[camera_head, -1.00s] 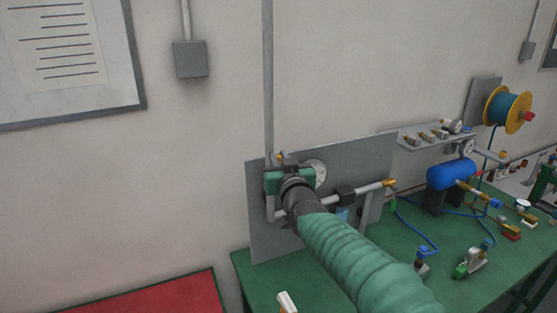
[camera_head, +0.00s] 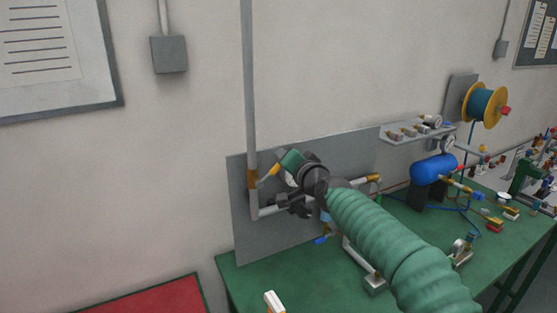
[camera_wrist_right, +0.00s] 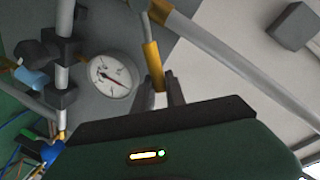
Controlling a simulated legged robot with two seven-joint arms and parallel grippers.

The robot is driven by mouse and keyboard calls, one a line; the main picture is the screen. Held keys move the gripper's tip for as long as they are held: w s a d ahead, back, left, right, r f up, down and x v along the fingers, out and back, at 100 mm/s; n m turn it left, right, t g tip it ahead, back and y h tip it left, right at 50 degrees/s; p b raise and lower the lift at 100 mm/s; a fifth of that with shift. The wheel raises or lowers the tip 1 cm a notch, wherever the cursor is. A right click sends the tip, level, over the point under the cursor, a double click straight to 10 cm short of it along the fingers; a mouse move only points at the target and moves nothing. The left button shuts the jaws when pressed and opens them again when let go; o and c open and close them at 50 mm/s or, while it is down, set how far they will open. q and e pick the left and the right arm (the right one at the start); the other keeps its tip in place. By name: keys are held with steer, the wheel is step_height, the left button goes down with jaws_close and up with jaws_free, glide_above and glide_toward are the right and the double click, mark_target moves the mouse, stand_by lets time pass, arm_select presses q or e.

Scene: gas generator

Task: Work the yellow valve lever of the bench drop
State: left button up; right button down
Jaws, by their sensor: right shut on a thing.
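The yellow valve lever (camera_head: 267,175) sticks out by the brass fitting (camera_head: 253,181) at the foot of the vertical pipe, on the grey back panel. It points up and to the right in the head view. My right gripper (camera_head: 274,169) is at the lever's outer end, its green body tilted. In the right wrist view the yellow lever (camera_wrist_right: 152,57) runs down between the dark fingers of the right gripper (camera_wrist_right: 161,91), which are shut on it. The pressure gauge (camera_wrist_right: 110,76) shows beside the lever there. My left gripper is not in view.
The grey panel (camera_head: 245,220) stands on the green bench (camera_head: 250,273). A horizontal pipe (camera_head: 270,210) passes under my gripper. A blue tank (camera_head: 432,168), hoses and small fittings lie to the right. A red surface (camera_head: 150,298) is at lower left.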

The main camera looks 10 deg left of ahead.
mark_target(287, 175)
steer(key=shift+w+d+f+m+g+y+b, duration=0.3)
steer(key=shift+d+f+m+b, duration=0.15)
steer(key=shift+f+m, duration=0.7)
steer(key=shift+w+d+f+m+g+y+b, duration=0.3)
steer(key=shift+f+m+b, duration=0.3)
steer(key=shift+f+m, duration=0.6)
steer(key=shift+w+d+f+m+g+y+b, duration=0.25)
steer(key=shift+d+f+m+b, duration=0.25)
steer(key=shift+f+m, duration=0.65)
steer(key=shift+a, duration=0.1)
steer(key=c, duration=1.8)
jaws_free()
steer(key=o, duration=0.4)
steer(key=shift+w+f, duration=0.1)
steer(key=shift+w, duration=0.15)
steer(key=shift+o, duration=0.2)
steer(key=shift+s, duration=0.1)
steer(key=shift+a, duration=0.1)
steer(key=shift+s, duration=0.1)
